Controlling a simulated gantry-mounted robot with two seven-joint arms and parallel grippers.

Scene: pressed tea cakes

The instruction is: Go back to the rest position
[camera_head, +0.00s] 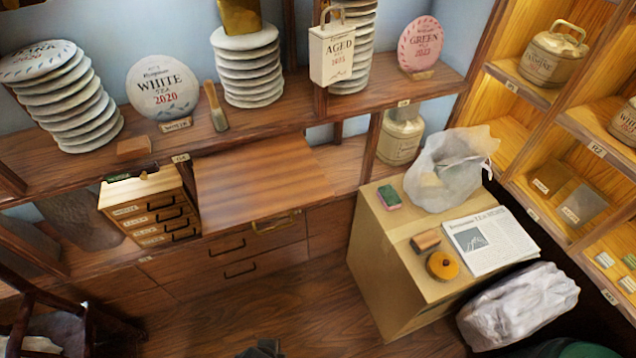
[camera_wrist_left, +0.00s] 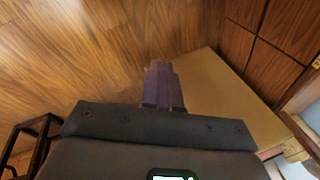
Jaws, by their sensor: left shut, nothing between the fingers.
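My left gripper (camera_wrist_left: 162,85) shows in the left wrist view with its fingers together and nothing between them. It points down over the wooden floor (camera_wrist_left: 75,45), beside a tan surface (camera_wrist_left: 215,85). In the head view only a small dark piece of my own body shows at the bottom edge, left of the middle; I cannot tell which part it is. My right gripper does not show in either view.
Shelves of tea cakes (camera_head: 247,65) line the back. Open floor (camera_head: 270,290) lies in front.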

